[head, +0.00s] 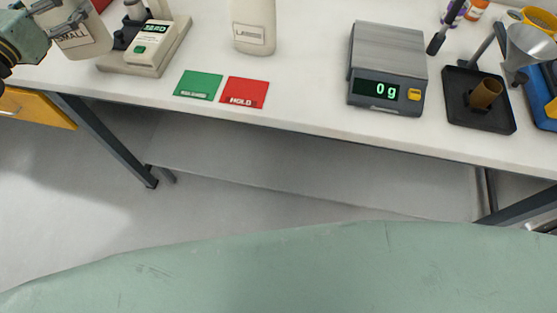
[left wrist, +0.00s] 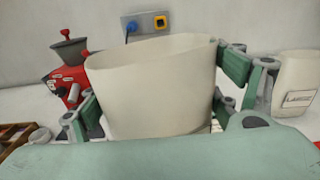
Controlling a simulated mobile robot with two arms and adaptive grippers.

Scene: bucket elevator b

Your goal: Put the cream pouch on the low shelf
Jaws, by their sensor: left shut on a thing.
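A cream pouch marked SMALL (head: 82,38) is at the top left of the head view. My left gripper (head: 62,18) is shut on it, with a finger on either side. In the left wrist view the cream pouch (left wrist: 155,85) is upright with its wide mouth upward, between the green fingers of my left gripper (left wrist: 160,100). I cannot tell whether its base touches the table. The low shelf (head: 310,175) is a grey board under the table, and its visible part is bare. My right gripper is not in view.
A second cream pouch marked LARGE (head: 253,30) stands on the white table (head: 300,85). Green (head: 198,85) and red (head: 244,92) cards lie near its front edge. A scale (head: 388,65) reads 0 g. A sealer-like device (head: 145,48) stands beside the held pouch. A table leg (head: 110,140) borders the shelf.

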